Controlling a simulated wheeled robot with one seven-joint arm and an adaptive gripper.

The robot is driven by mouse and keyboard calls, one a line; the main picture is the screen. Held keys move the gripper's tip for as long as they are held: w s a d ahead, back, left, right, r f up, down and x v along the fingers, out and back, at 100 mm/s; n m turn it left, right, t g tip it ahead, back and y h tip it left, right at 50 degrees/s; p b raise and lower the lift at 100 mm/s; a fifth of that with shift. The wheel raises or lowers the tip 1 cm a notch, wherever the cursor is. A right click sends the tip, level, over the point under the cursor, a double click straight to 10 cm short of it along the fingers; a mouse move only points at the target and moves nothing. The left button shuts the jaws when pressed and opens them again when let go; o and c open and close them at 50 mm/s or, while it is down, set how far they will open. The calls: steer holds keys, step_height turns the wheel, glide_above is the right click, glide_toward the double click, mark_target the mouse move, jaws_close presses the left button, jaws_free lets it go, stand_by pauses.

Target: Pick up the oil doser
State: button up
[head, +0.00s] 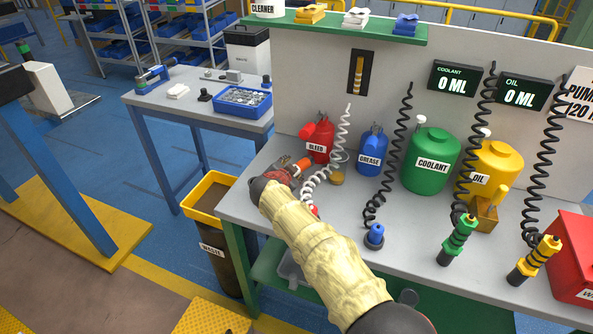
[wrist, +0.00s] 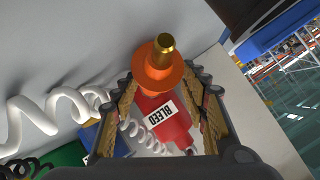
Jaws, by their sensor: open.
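The oil doser (head: 537,257), taken by its yellow colour, is a yellow tool with a dark lower end on the bench's right side, below a black coiled hose. My gripper (head: 297,168) is far to its left, over the left part of the bench. It is open. In the wrist view, an orange piece with a brass tip (wrist: 161,70) shows between the spread fingers (wrist: 160,105), in front of the red BLEED can (wrist: 160,120). I cannot tell whether the fingers touch it. The oil doser does not show in the wrist view.
A green-banded doser (head: 458,240) and a blue doser (head: 375,236) stand left of the yellow one. A red box (head: 575,255) is close on its right. The yellow OIL can (head: 497,165) and green COOLANT can (head: 431,160) stand behind. Coiled hoses hang over the bench.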

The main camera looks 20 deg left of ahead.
steer(key=shift+f, duration=0.1)
steer(key=c, duration=1.1)
jaws_close()
